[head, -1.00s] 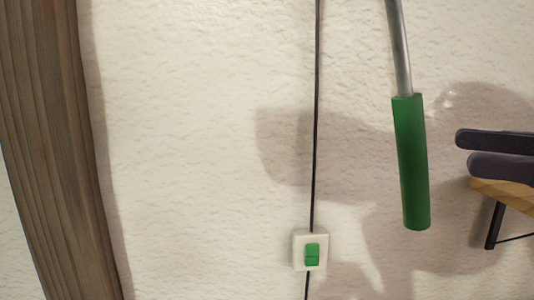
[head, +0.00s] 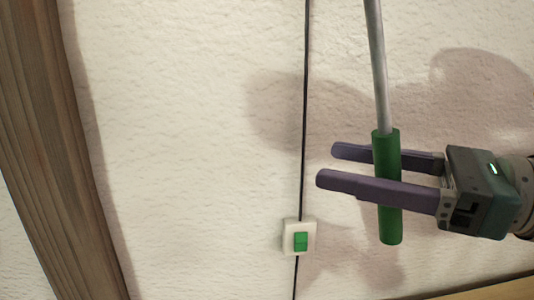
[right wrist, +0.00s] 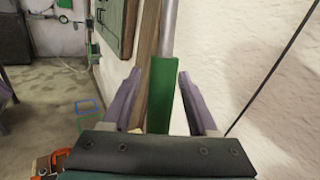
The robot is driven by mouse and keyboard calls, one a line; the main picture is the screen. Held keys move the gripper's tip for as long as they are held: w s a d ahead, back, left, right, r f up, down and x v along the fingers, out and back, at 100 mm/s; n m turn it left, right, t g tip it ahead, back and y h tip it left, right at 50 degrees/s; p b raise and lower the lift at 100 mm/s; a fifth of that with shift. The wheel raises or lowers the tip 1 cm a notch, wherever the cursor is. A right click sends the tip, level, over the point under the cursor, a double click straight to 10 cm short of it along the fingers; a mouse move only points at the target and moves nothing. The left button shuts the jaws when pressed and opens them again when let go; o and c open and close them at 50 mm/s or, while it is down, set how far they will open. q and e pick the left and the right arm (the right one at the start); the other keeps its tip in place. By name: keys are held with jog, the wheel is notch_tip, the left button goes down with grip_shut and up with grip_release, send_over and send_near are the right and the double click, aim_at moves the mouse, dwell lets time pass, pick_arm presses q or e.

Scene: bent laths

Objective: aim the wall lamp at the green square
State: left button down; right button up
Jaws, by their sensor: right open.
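A grey rod (head: 377,70) with a green grip (head: 389,225) at its lower end hangs in front of the wall; the lamp head is out of view. My right gripper (head: 326,165) is open, with one finger on either side of the green grip. In the right wrist view the grip (right wrist: 160,95) stands between the fingers, with visible gaps on both sides. A green square outline (right wrist: 87,123) lies on the floor in that view, partly hidden by my gripper. My left gripper is not in view.
A white switch (head: 299,237) with a green rocker sits on a black cable (head: 304,120) left of the grip. A wooden post (head: 45,130) stands at the left. A blue outline (right wrist: 88,106) lies on the floor beside the green one.

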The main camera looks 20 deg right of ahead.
jog(key=shift+c, duration=0.3)
grip_shut()
dwell(1.0)
